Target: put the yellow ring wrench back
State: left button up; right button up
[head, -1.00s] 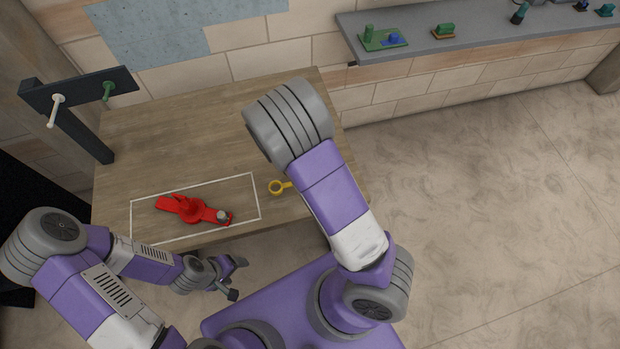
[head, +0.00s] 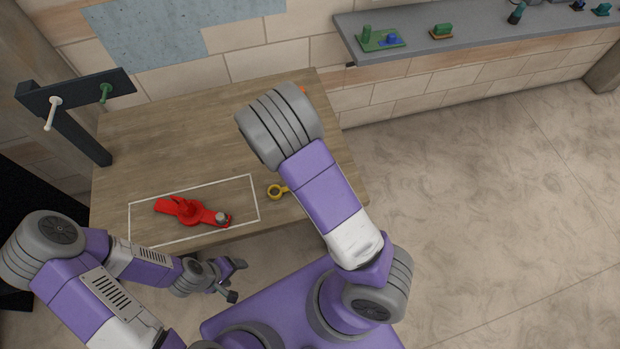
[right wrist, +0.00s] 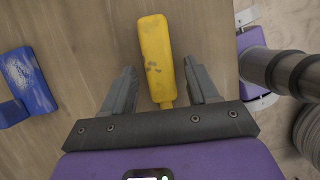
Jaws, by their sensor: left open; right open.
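In the right wrist view a scuffed yellow handle (right wrist: 154,50), which looks like the wrench's, lies between the open fingers of my right gripper (right wrist: 159,68), with a gap on each side. The right gripper is hidden in the head view. My left gripper (head: 236,280) is open and empty, off the table's front edge.
A dark stand (head: 75,92) with a white peg and a green peg stands at the back left. A red tool (head: 190,211) lies inside the white outline. A blue object (right wrist: 28,82) lies left of the handle. A grey shelf (head: 480,29) holds small parts.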

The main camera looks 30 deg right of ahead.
jog(key=v, duration=0.5)
jog(key=p+v, duration=0.1)
jog(key=v, duration=0.1)
jog(key=shift+s+a+r, duration=0.15)
jog(key=shift+a, duration=0.35)
